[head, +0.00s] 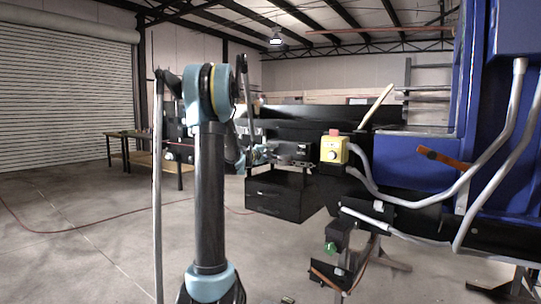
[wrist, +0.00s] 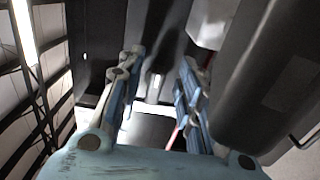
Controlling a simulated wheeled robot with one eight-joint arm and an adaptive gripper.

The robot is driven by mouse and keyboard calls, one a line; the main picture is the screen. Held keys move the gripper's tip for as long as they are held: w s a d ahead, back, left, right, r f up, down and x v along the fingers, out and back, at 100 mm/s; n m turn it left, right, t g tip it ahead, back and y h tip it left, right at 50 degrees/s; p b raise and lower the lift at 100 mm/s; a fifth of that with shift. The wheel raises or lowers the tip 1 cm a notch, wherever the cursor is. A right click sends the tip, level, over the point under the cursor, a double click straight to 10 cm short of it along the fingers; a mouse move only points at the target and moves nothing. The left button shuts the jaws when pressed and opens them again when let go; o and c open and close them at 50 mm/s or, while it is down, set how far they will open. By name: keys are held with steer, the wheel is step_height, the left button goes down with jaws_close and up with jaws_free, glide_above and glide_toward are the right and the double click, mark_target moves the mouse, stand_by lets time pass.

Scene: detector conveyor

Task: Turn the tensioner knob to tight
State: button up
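My gripper (wrist: 163,68) shows in the wrist view with its two fingers apart and nothing clearly held between them. A dark surface with a small pale metal piece (wrist: 155,86) lies beyond the gap between the fingers. In the head view my gripper (head: 262,154) is small and partly hidden behind my arm, close to the side of the black conveyor (head: 345,114). I cannot make out the tensioner knob for sure in either view, nor whether the fingers touch anything.
A yellow control box (head: 333,150) with a red button is right of my gripper. A black box (head: 280,197) hangs below the conveyor. A green round part (head: 330,248) sits lower down. A blue machine (head: 415,160) with grey conduits fills the right.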

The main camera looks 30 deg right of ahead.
steer(key=v, duration=1.1)
steer(key=shift+a+f, duration=0.1)
steer(key=s+a+f+m+g+y, duration=0.1)
steer(key=s+a+f+y, duration=0.4)
steer(key=s+a+f, duration=0.5)
steer(key=s+a+f+m+g+y, duration=0.1)
steer(key=s+a+f+y, duration=0.5)
steer(key=a, duration=1.1)
steer(key=s+a+f+m+g+y, duration=0.2)
steer(key=s+a+f+y, duration=0.3)
steer(key=s+a+f, duration=0.8)
steer(key=s+a, duration=0.1)
steer(key=s, duration=0.5)
steer(key=shift+s+a+f+g+y, duration=0.25)
steer(key=shift+a+f+g+y, duration=0.05)
steer(key=shift+a+f+g, duration=0.1)
steer(key=shift+d, duration=0.1)
